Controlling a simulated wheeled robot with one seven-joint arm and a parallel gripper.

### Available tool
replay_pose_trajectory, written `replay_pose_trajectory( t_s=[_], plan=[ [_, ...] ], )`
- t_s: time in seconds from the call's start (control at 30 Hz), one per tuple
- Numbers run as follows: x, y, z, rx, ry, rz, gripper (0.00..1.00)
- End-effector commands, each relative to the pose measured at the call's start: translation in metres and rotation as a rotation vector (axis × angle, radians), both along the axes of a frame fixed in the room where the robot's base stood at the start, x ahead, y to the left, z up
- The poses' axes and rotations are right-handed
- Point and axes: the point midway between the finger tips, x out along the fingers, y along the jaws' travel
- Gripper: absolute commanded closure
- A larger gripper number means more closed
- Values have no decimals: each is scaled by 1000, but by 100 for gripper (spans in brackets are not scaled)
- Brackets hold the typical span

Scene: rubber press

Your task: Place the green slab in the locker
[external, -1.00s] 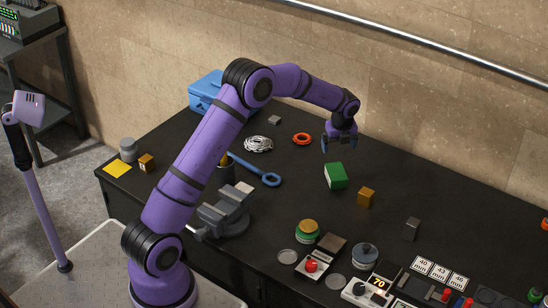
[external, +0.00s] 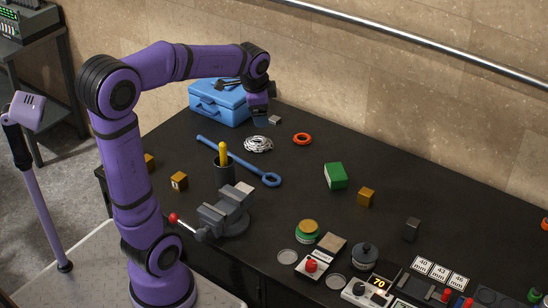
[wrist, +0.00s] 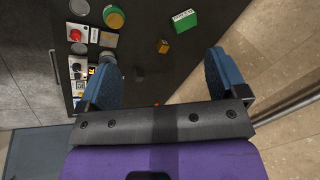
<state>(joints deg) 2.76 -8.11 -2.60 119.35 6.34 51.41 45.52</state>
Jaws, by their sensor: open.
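The green slab (external: 336,176) lies on the black bench, right of the orange ring, with a pale face on its left side. In the wrist view the green slab (wrist: 184,20) is near the top, well away from my fingers, with pale lettering on one face. My gripper (external: 258,118) hangs over the back left of the bench, just right of the blue toolbox. In the wrist view my gripper (wrist: 162,62) is open, with blue fingers wide apart and nothing between them. I cannot make out a locker in either view.
The blue toolbox (external: 220,103) stands at the back left. A brass cube (external: 366,197) lies right of the slab, and a vise (external: 226,212) is at the front. The orange ring (external: 302,139) and white cord coil (external: 258,144) lie between gripper and slab.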

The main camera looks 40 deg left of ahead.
Motion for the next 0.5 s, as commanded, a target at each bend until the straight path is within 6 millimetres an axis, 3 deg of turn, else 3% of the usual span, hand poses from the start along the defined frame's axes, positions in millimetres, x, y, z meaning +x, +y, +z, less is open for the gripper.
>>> replay_pose_trajectory(
  t_s=[0.03, 0.23, 0.5],
  plan=[
    [-20, 4, 6, -23, -19, 60, 9],
    [-93, 15, 12, -134, -77, 322, 9],
    [-182, 25, -2, -301, -140, 658, 9]
  ],
)
